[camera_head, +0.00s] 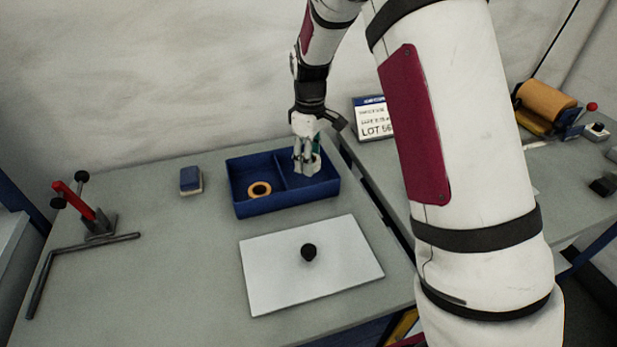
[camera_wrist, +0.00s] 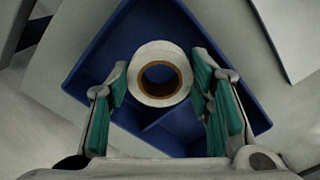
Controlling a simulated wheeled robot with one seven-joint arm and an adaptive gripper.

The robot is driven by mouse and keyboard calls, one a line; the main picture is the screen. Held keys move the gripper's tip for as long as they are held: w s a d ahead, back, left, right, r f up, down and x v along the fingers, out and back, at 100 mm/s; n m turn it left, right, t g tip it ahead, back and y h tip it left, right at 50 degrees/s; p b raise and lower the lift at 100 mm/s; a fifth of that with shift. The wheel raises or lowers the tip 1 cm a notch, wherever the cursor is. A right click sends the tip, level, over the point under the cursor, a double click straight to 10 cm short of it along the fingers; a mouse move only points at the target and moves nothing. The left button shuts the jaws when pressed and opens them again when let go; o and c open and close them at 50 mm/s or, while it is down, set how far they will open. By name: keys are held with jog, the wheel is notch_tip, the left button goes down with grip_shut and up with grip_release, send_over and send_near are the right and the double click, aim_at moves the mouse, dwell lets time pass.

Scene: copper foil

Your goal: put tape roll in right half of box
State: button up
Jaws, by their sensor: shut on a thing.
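A white tape roll with a brown core (camera_wrist: 160,50) sits between the fingers of my gripper (camera_wrist: 160,80) in the wrist view, its hole facing the camera. My gripper is shut on it, with green-padded fingers on either side. In the head view my gripper (camera_head: 306,170) points down at the right half of the blue box (camera_head: 285,206), right of the divider. The fingers largely hide the roll there, and I cannot tell whether it touches the box floor. The box also shows behind the roll in the wrist view (camera_wrist: 100,45).
An orange ring (camera_head: 251,190) lies in the box's left half. A white plate with a black knob (camera_head: 270,270) lies in front of the box. A blue block (camera_head: 190,179) and a red-handled stand (camera_head: 75,203) are to the left. A lot sign (camera_head: 373,118) stands behind right.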

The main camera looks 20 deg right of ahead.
jog(key=shift+a+f, duration=0.15)
jog(key=shift+f, duration=3)
jog(key=shift+f, duration=0.15)
jog(key=o, duration=0.9)
jog(key=shift+c, duration=0.2)
